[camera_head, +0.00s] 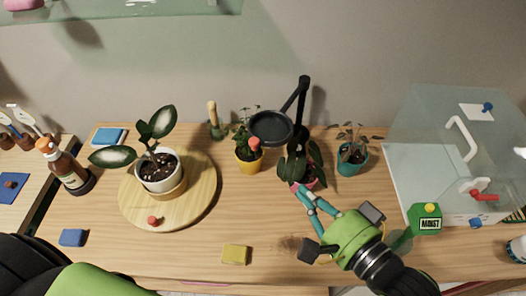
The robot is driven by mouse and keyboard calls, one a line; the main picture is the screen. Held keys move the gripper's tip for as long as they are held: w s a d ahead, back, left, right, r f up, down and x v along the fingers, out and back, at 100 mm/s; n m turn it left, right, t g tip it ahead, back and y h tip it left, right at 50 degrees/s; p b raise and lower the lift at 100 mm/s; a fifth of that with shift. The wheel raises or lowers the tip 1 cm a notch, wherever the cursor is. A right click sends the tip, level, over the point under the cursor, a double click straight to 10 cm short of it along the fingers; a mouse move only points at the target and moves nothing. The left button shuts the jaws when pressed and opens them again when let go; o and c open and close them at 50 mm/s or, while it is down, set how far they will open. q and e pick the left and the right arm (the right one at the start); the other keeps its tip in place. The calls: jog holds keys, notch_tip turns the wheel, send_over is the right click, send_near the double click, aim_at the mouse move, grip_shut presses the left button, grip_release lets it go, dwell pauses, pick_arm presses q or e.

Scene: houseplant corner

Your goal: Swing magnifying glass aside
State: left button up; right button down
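The magnifying glass has a dark round head (270,128) in front of a black upright post with a jointed arm (301,100). The head hangs between the yellow-potted plant (248,158) and the plant in the pink pot (300,163). A red knob (254,144) shows at its lower left rim. My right gripper (303,194) reaches in from the lower right, below and right of the head and apart from it. Its teal fingers lie close together near the pink pot; whether they are fully shut is unclear. My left gripper is out of view.
A white-potted plant (158,172) stands on a round wooden board (203,196). A teal-potted plant (352,162) stands right of the post. A clear case (425,150) fills the right, with a green moisture meter (426,219) before it. A yellow sponge (235,254) lies in front.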

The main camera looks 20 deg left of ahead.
jog(key=p, duration=0.3)
send_near(256, 147)
jog(key=x, duration=0.6)
jog(key=shift+w+a+f, duration=0.2)
jog(key=shift+w+a, duration=0.1)
jog(key=shift+w, duration=0.1)
